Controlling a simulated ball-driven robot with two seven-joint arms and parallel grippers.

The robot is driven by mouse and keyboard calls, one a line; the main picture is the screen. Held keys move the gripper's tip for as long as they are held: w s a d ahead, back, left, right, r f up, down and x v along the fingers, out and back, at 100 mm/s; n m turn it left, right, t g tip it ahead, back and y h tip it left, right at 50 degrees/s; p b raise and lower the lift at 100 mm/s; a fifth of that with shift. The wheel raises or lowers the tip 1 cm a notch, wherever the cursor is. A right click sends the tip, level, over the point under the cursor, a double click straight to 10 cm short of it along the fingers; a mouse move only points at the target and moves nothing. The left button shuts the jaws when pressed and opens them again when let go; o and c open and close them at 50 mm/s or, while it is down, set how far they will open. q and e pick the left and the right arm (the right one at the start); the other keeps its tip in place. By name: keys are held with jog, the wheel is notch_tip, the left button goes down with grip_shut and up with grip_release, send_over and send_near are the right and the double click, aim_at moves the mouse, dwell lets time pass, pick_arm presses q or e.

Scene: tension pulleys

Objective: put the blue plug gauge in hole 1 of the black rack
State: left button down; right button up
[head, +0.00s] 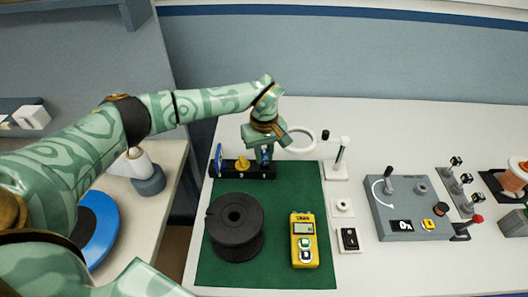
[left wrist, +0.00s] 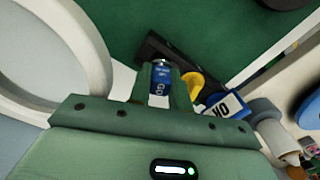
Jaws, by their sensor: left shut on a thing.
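The black rack (head: 230,171) lies along the back left of the green mat, and part of it shows in the left wrist view (left wrist: 150,47). My left gripper (head: 264,153) is shut on the blue plug gauge (head: 266,157) at the rack's right end. In the left wrist view the blue plug gauge (left wrist: 160,78) sits between the two fingers, with white lettering on it. I cannot tell whether its lower end is in a hole. A yellow piece (head: 242,163) stands in the rack's middle. A blue piece (head: 218,157) with a white lettered face (left wrist: 223,107) stands at the left end.
A white ring on a stand (head: 300,152) is close to the right of the gripper. A black spool (head: 235,228) and a yellow meter (head: 304,240) rest on the green mat (head: 275,268). A grey control box (head: 408,208) is farther right.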

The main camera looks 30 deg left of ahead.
pick_arm(q)
jog(key=shift+f, duration=0.1)
jog(key=shift+f+b, duration=0.3)
jog(key=shift+r, duration=0.2)
jog(key=shift+r+p, duration=0.15)
jog(key=shift+p, duration=0.25)
jog(key=shift+r, duration=0.1)
dwell(0.5)
jog(key=shift+f, duration=0.35)
jog(key=shift+r, duration=0.1)
dwell(0.4)
jog(key=shift+r+p, duration=0.25)
jog(key=shift+p, duration=0.15)
